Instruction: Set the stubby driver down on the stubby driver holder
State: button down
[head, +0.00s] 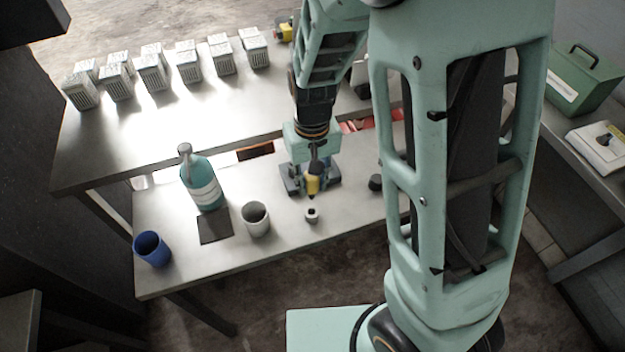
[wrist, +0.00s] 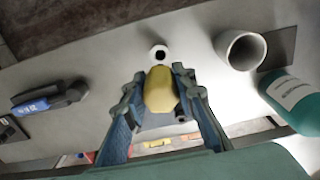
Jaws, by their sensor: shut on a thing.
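The stubby driver (head: 312,186) has a yellow handle and is held between the fingers of my gripper (head: 311,180). In the wrist view the driver's yellow handle (wrist: 160,92) fills the space between the two fingertips of my gripper (wrist: 159,90). The stubby driver holder (head: 312,216) is a small pale round piece with a dark hole, standing on the bench. In the wrist view the holder (wrist: 158,54) lies just beyond the handle. The driver appears above the bench and apart from the holder; its exact height is hard to tell.
A grey cup (head: 255,219), a dark pad (head: 214,229), a teal bottle (head: 203,184) and a blue cup (head: 151,249) stand left of the holder. A blue-and-black tool (wrist: 50,98) lies on the other side. Bench (head: 290,240) right around the holder is clear.

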aim_at(312, 197)
jog(key=shift+f+b, duration=2.05)
jog(key=shift+f, duration=0.35)
jog(key=shift+f+b, duration=1.9)
jog(key=shift+f, duration=0.3)
jog(key=c, duration=1.5)
grip_release()
jog(key=shift+r, duration=0.1)
jog(key=shift+r, duration=0.1)
notch_tip(312, 197, up, 12)
jog(key=shift+f, duration=0.1)
